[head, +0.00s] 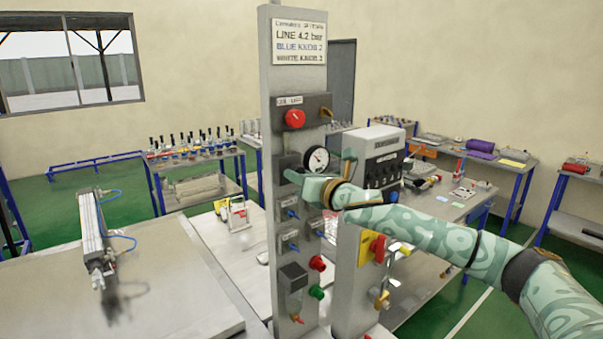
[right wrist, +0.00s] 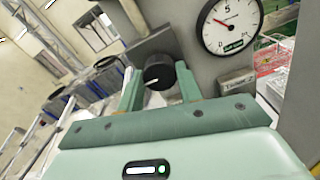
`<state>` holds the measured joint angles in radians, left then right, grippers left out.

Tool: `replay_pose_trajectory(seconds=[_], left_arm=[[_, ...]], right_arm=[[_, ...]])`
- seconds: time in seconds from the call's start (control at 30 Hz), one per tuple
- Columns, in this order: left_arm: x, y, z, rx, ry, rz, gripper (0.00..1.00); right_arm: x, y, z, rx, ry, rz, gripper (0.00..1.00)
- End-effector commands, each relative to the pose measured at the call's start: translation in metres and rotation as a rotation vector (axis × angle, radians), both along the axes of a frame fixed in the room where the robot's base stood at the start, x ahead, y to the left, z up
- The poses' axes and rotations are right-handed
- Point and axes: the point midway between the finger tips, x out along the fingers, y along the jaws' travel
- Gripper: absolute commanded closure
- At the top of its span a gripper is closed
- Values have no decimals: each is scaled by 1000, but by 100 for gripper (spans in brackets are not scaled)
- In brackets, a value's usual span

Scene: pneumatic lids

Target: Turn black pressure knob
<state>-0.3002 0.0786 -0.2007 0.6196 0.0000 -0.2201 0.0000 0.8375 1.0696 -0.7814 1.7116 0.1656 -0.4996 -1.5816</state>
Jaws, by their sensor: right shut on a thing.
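The black pressure knob (right wrist: 158,73) shows in the right wrist view, with a white mark line on its face. My right gripper (right wrist: 160,84) is shut on it, one finger on each side. In the head view my right gripper (head: 292,175) is at the grey panel (head: 268,60), and it hides the knob. The round pressure gauge (head: 318,160) sits just right of the gripper. In the right wrist view the gauge (right wrist: 231,24) has its needle pointing up and left. My left gripper is not in view.
A sign (head: 299,44) at the panel's top reads "LINE 4.2 bar". A red knob (head: 295,119) is above my gripper. Blue knobs (head: 292,214), a red button (head: 317,263) and a green button (head: 316,292) are below. A yellow plate with a red handle (head: 377,248) stands right.

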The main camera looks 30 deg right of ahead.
Motion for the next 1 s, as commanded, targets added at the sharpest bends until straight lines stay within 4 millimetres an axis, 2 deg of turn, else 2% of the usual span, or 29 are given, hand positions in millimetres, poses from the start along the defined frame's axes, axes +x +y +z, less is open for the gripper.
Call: replay_pose_trajectory(seconds=[0.2,0.6,1.0], left_arm=[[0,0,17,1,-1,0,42],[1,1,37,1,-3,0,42],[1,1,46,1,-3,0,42]], right_arm=[[0,0,3,195,17,-1,87],[0,0,2,537,42,-2,87],[0,0,2,717,55,-2,87]])
